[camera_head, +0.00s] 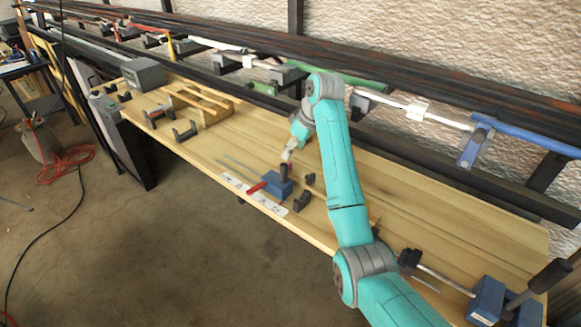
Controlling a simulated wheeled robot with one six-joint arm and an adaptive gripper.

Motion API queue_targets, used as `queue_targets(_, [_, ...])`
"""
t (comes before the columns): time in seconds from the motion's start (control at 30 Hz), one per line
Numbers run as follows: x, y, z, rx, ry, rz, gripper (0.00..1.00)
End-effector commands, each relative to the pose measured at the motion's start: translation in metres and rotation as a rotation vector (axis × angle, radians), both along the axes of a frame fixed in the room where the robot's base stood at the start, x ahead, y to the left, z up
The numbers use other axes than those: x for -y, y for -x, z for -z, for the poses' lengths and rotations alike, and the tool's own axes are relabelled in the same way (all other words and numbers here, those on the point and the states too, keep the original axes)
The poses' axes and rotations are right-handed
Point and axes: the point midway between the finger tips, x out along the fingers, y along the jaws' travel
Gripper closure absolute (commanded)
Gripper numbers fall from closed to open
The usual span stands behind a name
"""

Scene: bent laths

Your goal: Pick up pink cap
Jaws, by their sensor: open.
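My gripper (285,172) is small and dark at the end of my teal arm. It points down over the middle of the wooden workbench (400,210), just above or beside a blue block (276,184); I cannot tell whether it touches it. It is open, and I see nothing held in it. I cannot make out a pink cap for certain. A red piece (257,187) lies at the left side of the blue block. Part of the bench behind my arm is hidden.
Dark clamps (302,202) stand right of the gripper. A white marked strip (252,193) lies at the front edge. A wooden rack (205,103) and grey box (143,74) are at the left. A blue vise (487,298) is at the near right. Bench between is mostly clear.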

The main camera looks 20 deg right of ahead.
Motion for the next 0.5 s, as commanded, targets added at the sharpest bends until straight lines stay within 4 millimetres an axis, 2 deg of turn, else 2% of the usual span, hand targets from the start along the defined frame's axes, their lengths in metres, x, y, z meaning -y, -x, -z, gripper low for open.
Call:
queue_targets(0.27, [-0.005, -0.006, 0.020, -0.001, 0.001, 0.000, 0.40])
queue_targets(0.5, [-0.010, -0.014, 0.050, -0.001, 0.001, -0.001, 0.40])
